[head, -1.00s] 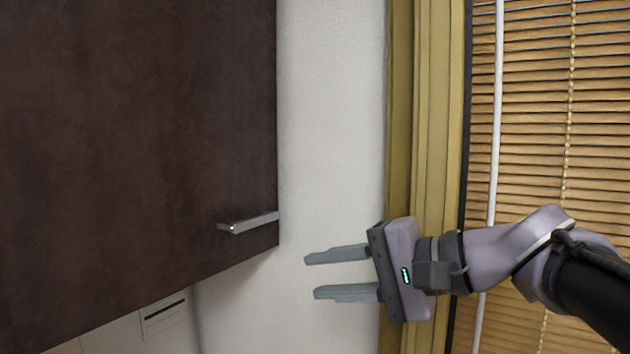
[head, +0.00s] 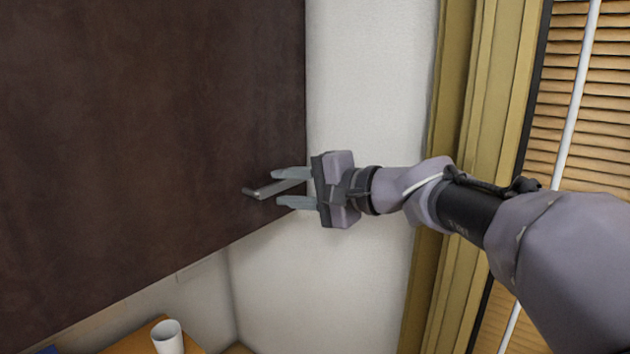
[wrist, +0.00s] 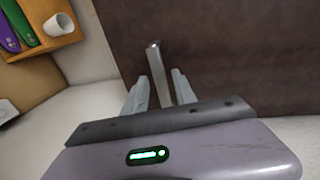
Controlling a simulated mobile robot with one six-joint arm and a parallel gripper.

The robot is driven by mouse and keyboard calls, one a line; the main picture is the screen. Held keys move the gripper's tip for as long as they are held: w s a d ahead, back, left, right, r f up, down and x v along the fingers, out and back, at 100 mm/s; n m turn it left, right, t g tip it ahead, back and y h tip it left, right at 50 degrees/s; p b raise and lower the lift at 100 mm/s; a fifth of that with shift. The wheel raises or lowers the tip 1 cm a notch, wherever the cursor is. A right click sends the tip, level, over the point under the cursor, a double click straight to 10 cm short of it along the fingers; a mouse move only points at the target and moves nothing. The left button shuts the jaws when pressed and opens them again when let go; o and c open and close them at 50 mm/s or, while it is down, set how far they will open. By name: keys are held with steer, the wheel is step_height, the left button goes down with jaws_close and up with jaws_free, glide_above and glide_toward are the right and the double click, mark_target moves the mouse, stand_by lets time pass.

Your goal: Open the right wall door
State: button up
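The dark brown wall door (head: 150,120) fills the left of the head view and the upper right of the wrist view (wrist: 230,50). It looks shut. Its metal bar handle (head: 257,193) sits near the lower right corner. My gripper (head: 283,188) is at the handle with its fingers apart, one on each side of the bar. The wrist view shows the handle (wrist: 155,65) running between the two fingertips (wrist: 158,88), with gaps beside it. Whether either finger touches it, I cannot tell.
A white wall (head: 365,90) and a yellow-brown window frame (head: 455,120) with blinds stand to the right. Below the door are a wooden surface (head: 140,340) and a white cup (head: 168,337). Purple and green items (wrist: 18,25) lie on wood in the wrist view.

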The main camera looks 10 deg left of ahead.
steer(key=shift+w+a+f, duration=0.1)
steer(key=shift+w+a, duration=0.15)
steer(key=shift+a, duration=0.2)
jaws_close()
stand_by(1.1)
